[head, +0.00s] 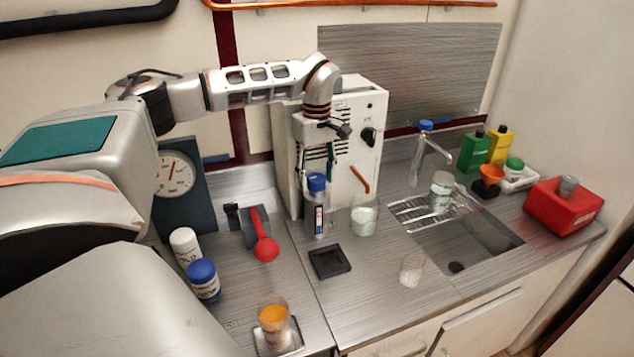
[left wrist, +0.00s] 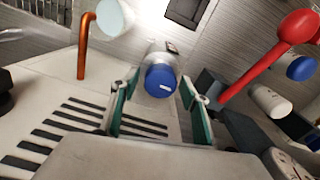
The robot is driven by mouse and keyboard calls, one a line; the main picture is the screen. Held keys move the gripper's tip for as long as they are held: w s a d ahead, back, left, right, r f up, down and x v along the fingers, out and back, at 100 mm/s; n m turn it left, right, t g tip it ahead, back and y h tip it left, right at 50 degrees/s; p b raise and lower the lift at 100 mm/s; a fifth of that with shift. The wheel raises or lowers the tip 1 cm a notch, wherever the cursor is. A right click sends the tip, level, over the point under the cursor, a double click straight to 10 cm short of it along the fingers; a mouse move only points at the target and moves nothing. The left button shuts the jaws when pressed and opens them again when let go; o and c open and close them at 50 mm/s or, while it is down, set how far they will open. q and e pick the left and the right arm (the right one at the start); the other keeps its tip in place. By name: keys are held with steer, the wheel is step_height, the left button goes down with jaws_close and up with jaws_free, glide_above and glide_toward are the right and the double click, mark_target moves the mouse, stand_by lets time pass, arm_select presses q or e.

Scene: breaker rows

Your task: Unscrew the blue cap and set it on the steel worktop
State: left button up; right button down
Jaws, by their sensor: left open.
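A bottle (head: 316,220) with a blue cap (head: 316,182) stands upright on the steel worktop (head: 380,295), in front of a white machine. The cap is on the bottle. My left gripper (head: 320,166) points down from above, open, with its teal fingers at or just above the cap. In the left wrist view the blue cap (left wrist: 160,80) lies between the two spread fingertips, with gaps on both sides. I cannot tell whether the fingertips reach down past its top. My right gripper is not in view.
The white machine (head: 360,110) stands close behind the bottle. A glass beaker (head: 364,217) is to its right, a black tray (head: 329,262) in front, a red ladle-like tool (head: 263,240) to the left. A blue-lidded jar (head: 203,280) stands front left. Worktop right of the tray is mostly clear.

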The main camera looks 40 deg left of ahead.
mark_target(317, 177)
arm_select(q)
steer(key=c, duration=0.9)
steer(key=shift+n, duration=1.2)
steer(key=shift+c, duration=0.2)
steer(key=shift+r, duration=2.5)
